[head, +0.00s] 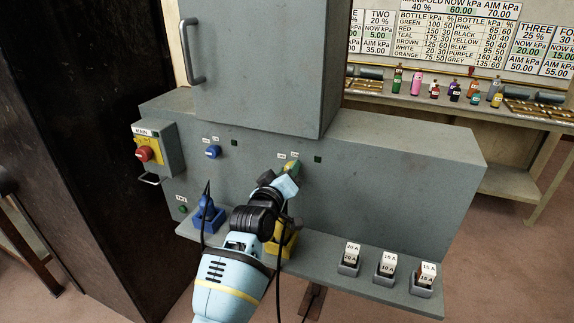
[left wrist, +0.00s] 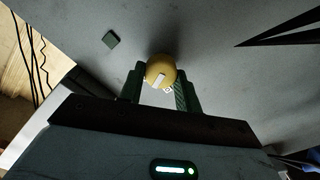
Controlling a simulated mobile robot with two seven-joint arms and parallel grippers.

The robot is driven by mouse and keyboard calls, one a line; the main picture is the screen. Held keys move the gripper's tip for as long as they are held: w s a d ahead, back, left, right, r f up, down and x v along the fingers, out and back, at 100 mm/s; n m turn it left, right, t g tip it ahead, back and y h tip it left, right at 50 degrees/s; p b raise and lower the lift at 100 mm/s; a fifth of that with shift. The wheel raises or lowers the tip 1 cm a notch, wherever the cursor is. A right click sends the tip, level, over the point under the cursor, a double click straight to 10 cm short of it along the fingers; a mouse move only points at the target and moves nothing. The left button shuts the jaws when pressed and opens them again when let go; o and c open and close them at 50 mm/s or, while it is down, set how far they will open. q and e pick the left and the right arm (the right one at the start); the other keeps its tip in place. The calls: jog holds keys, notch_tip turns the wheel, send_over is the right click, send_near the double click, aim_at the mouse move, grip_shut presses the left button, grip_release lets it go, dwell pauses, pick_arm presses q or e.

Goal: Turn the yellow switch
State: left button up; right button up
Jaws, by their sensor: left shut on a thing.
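The yellow switch is a round knob with a white mark, between my left gripper's fingers in the left wrist view (left wrist: 161,70). In the head view my left gripper (head: 287,178) is at the front face of the grey cabinet (head: 350,165), shut on the yellow switch (head: 294,166), which is mostly hidden behind the gripper. Small labels sit just above it. My right gripper is not in view.
A blue switch (head: 212,152) is to the left, and a red main switch (head: 144,154) further left. A blue plug (head: 208,214) and a yellow one (head: 283,240) stand on the ledge below. Fuse blocks (head: 348,258) sit at the ledge's right.

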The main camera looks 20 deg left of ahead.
pick_arm(q)
jog(key=shift+f+n+p, duration=0.15)
jog(key=shift+n+p, duration=2.3)
jog(key=shift+n, duration=3.95)
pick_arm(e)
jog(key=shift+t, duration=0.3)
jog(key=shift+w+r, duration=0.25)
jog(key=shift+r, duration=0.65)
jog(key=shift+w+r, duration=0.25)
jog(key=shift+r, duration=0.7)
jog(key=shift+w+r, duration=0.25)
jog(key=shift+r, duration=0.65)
pick_arm(q)
jog(key=o, duration=1)
jog(key=shift+c, duration=0.2)
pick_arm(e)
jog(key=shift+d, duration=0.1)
pick_arm(q)
jog(key=shift+s, duration=0.1)
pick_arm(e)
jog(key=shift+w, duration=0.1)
